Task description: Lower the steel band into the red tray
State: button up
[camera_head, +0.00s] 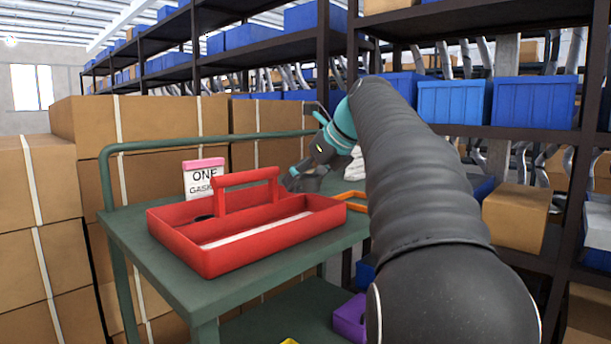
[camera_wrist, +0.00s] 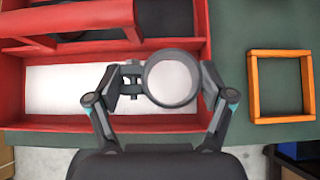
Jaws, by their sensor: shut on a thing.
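The red tray (camera_head: 215,258) stands on a green cart and has a raised centre handle. In the wrist view the tray (camera_wrist: 15,85) shows a compartment with a pale floor and another, beyond the divider, holding something dark. My gripper (camera_wrist: 165,90) is shut on the steel band (camera_wrist: 147,89), a grey ring with a bolted clamp at its left side. The band appears over the pale-floored compartment, and the pale floor shows through the ring. Its height above the floor is hard to tell. In the head view my gripper (camera_head: 305,182) is behind the tray's handle, and the band is hidden.
An orange square frame (camera_wrist: 281,86) lies on the green cart top (camera_head: 180,283) right of the tray. A card reading "ONE GASKET" (camera_head: 203,180) stands behind the tray. Cardboard boxes (camera_head: 150,130) stack behind the cart; shelves with blue bins (camera_head: 452,102) rise at the right.

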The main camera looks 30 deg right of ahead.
jog(key=shift+f+b, duration=0.5)
jog(key=shift+f, duration=0.55)
jog(key=shift+f+b, duration=1.4)
jog(key=shift+f, duration=1.1)
dwell(1.5)
jog(key=o, duration=1.1)
jog(key=v, duration=1.2)
